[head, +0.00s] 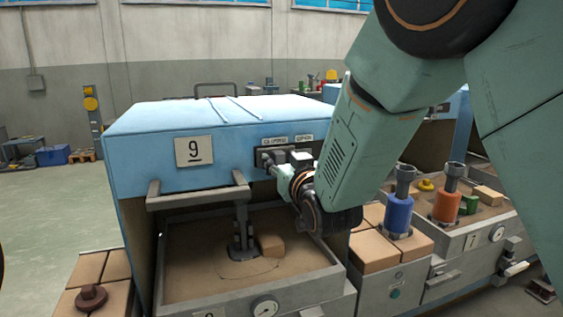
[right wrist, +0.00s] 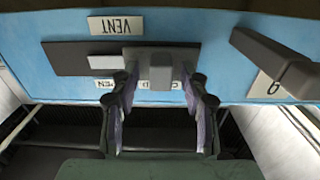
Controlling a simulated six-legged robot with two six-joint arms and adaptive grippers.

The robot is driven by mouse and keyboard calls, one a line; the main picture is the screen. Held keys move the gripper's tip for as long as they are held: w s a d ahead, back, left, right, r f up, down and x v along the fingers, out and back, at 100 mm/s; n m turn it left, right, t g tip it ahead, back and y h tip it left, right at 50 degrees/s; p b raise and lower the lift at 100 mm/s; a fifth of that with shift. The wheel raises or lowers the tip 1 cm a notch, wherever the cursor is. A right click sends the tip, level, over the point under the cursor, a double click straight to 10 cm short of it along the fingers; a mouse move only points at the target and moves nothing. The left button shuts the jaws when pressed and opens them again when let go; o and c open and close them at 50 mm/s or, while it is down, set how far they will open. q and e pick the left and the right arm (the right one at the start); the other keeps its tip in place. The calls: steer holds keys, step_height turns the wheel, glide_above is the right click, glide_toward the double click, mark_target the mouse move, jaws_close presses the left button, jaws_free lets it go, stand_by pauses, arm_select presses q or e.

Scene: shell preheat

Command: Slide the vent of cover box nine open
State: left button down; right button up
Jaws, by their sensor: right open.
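Cover box nine (head: 150,121) is a blue box with a "9" plate (head: 194,150) on its front. Its vent is a dark slot (right wrist: 70,58) with a grey slide plate and block-shaped knob (right wrist: 158,70), seen upside down in the right wrist view. The knob stands at the partly hidden closed label, away from the open label (right wrist: 104,83). My right gripper (right wrist: 160,92) is open, with one finger on each side of the knob; I cannot tell whether they touch it. In the head view, my right gripper (head: 284,164) is at the vent. My left gripper is not in view.
A grey bar handle (head: 198,198) juts from the box front, left of the vent. Below is a sand tray (head: 190,258) with a gauge. Blue (head: 398,214) and orange (head: 446,205) cylinders stand at right. Open floor lies at left.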

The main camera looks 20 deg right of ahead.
steer(key=shift+s+a+r, duration=0.1)
steer(key=shift+c, duration=0.3)
steer(key=c, duration=0.3)
jaws_close()
